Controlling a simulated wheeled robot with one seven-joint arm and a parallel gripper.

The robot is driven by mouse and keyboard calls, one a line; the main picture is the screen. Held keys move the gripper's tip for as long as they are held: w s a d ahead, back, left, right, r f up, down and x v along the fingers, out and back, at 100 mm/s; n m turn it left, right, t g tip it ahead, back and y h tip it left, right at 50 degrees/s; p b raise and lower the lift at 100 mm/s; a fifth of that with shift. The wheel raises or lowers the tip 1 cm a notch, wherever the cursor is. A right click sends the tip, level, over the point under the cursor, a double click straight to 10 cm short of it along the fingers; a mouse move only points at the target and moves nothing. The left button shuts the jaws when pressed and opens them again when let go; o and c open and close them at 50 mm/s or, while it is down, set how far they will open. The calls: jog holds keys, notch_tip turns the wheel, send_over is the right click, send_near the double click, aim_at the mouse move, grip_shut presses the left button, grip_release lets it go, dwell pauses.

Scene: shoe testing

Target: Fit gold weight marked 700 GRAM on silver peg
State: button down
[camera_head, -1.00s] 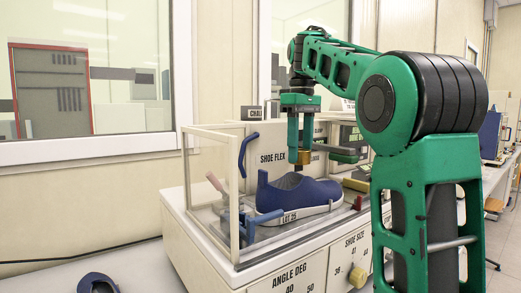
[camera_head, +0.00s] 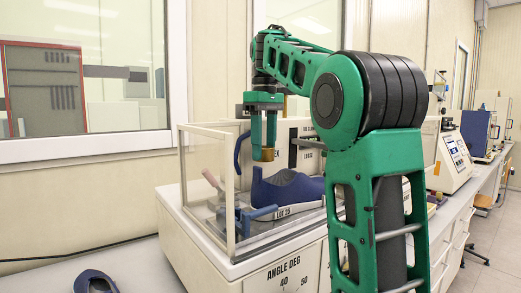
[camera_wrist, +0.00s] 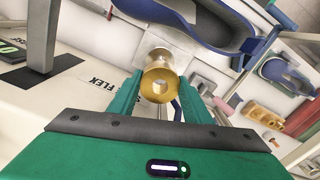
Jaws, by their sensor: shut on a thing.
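My gripper (camera_head: 264,150) is shut on a small gold weight (camera_head: 264,154) and holds it above the blue shoe in the test machine. In the wrist view, the gold weight (camera_wrist: 160,82) sits between my fingertips, its round face with a central hole toward the camera. Its 700 GRAM marking cannot be read. I cannot pick out the silver peg for certain in either view. The blue shoe (camera_head: 288,187) stands on the machine below the gripper, apart from the weight.
The machine (camera_head: 180,228) has a clear-walled case (camera_head: 205,170) at its left. A blue curved handle (camera_head: 239,150) rises just left of my gripper.

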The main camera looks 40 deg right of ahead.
jog(key=shift+f, duration=2.85)
jog(key=shift+s+f, duration=0.15)
jog(key=shift+f, duration=1.5)
dwell(0.3)
jog(key=c, duration=0.9)
grip_release()
jog(key=shift+r, duration=0.1)
notch_tip(320, 180, up, 11)
jog(key=shift+f, duration=0.2)
